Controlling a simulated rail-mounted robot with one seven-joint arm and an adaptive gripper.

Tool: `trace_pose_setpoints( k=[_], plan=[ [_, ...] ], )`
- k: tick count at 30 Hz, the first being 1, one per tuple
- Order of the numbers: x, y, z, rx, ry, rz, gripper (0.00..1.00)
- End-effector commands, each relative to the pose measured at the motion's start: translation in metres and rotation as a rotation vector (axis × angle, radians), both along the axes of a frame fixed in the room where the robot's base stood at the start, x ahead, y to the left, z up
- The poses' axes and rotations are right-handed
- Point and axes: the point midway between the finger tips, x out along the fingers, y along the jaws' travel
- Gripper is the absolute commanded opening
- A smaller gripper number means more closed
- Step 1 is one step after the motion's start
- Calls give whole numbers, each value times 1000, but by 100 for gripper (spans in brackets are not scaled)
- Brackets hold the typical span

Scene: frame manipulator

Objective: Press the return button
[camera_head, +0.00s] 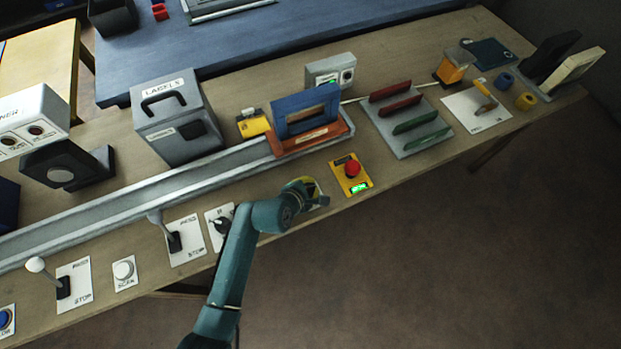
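No label reading "return" is legible, so I cannot tell for sure which control is the return button. A round red button (352,168) sits on a yellow plate (341,163) with a small green lit display. Left of it, a yellowish panel (314,183) lies mostly hidden behind my gripper. My gripper (319,201) is over or at this panel, left of and apart from the red button. Its fingers are small and dark; whether they are open, or touch the panel, I cannot tell.
A metal rail (120,203) runs along the bench, with an orange-and-blue carriage (307,122) at its right end. Lever panels marked STOP (187,240) stand left of my arm. A rack of red and green plates (408,125) is at right. The floor in front is clear.

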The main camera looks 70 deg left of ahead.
Motion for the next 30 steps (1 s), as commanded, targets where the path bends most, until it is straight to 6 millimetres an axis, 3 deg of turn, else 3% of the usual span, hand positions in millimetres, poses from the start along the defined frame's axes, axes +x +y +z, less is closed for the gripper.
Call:
trace_pose_setpoints(
  k=[30],
  plan=[
    [-1,-1,21,-1,2,1,0]
  ],
)
